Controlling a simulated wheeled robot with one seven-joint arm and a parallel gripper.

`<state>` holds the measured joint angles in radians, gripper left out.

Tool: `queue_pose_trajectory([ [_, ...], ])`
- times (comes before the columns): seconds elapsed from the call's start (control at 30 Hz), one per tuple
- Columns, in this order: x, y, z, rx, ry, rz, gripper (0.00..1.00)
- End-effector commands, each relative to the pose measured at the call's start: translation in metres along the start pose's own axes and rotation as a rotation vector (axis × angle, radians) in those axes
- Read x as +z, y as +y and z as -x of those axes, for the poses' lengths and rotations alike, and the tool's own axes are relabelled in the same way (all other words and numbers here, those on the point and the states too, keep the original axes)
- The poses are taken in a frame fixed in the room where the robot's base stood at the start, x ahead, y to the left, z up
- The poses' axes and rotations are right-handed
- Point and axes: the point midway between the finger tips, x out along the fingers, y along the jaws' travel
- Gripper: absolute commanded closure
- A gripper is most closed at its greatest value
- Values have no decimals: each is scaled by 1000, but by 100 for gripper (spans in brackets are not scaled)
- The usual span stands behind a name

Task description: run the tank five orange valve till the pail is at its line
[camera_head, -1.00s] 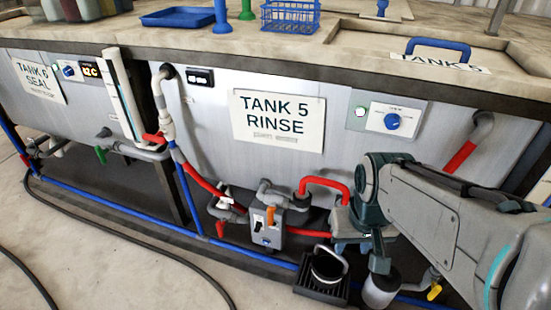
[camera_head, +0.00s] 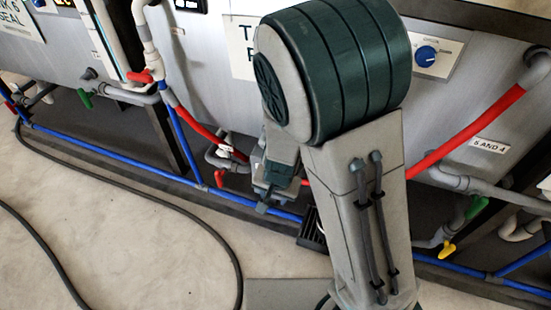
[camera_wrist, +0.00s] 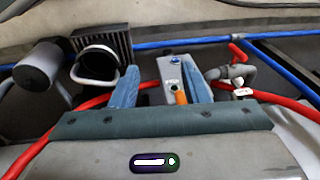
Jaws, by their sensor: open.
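The orange valve handle (camera_wrist: 180,97) shows in the wrist view on the front of a grey box (camera_wrist: 173,72), close beside my right finger. My gripper (camera_wrist: 160,64) is open, its two blue fingers pointing toward the box. I cannot tell whether a finger touches the handle. The dark pail (camera_wrist: 97,56) with its pale wire handle stands at the black grate, left of my fingers. Its inside and any line are not readable. In the head view my gripper (camera_head: 272,188) is in front of the box, and my arm hides the valve and the pail.
A grey cylinder (camera_wrist: 38,67) is beside the pail. A red-handled valve (camera_wrist: 238,52) is right of the box. Blue pipe (camera_head: 120,165) runs low along the tanks. A yellow handle (camera_head: 447,251) and green handle (camera_head: 477,206) are to the right. A hose lies on open floor.

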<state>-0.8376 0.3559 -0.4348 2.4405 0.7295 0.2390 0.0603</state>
Motion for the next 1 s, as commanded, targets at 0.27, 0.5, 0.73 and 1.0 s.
queue_pose_trajectory([
  [0.27, 2, 8, -102, 201, 305, -34, 58],
  [0.5, -19, 7, -126, 287, 738, 6, 58],
  [0.73, -29, -21, -100, 232, 1177, 67, 58],
  [1.0, -22, -46, -70, 139, 1425, 88, 58],
])
